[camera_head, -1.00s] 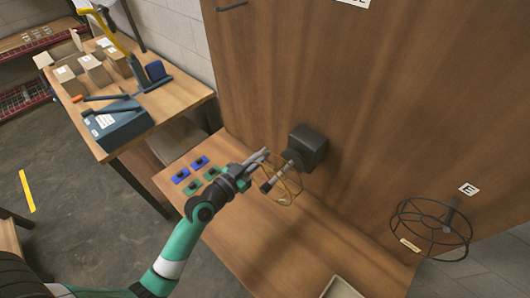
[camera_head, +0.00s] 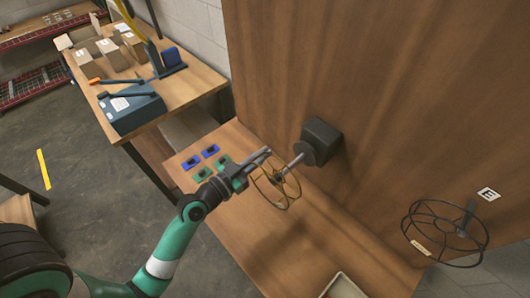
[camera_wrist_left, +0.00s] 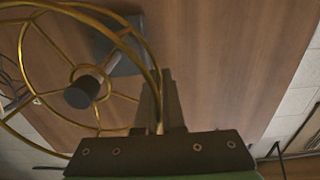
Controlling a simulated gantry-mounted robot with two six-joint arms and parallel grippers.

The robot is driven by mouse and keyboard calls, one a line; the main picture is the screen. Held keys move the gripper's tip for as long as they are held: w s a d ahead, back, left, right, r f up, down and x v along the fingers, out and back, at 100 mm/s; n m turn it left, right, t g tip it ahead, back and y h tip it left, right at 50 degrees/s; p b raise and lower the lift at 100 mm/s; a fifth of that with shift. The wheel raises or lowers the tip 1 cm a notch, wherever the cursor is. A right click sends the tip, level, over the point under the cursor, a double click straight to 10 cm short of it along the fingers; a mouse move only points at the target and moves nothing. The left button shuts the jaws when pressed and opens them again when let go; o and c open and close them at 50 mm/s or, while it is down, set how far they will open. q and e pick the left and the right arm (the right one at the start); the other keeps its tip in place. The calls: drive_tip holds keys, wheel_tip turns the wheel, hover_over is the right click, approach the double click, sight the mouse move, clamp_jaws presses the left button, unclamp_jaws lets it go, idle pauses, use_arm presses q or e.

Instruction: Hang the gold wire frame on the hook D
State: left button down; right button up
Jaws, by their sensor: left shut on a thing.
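My left gripper (camera_head: 262,158) is shut on the rim of the gold wire frame (camera_head: 291,203), a spoked ring. The frame also fills the left of the left wrist view (camera_wrist_left: 22,62). It is at the outer end of a short grey shaft (camera_head: 292,165) that sticks out of a dark box on the wooden panel. In the left wrist view the dark shaft tip (camera_wrist_left: 80,95) shows at the frame's small hub ring; I cannot tell how far it passes through. No hook marked D is in view. My right gripper is not in view.
The wooden panel (camera_head: 400,90) rises at the right. A black wire frame (camera_head: 410,235) hangs on it by label E (camera_head: 488,194). Blue and green small parts (camera_head: 210,151) lie on the lower table, with a tray (camera_head: 343,288) at its front. A side table (camera_head: 190,95) holds boxes.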

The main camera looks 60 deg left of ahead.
use_arm(q)
drive_tip(key=shift+b+v, duration=1.05)
drive_tip(key=shift+v, duration=1.55)
drive_tip(key=shift+s, duration=0.35)
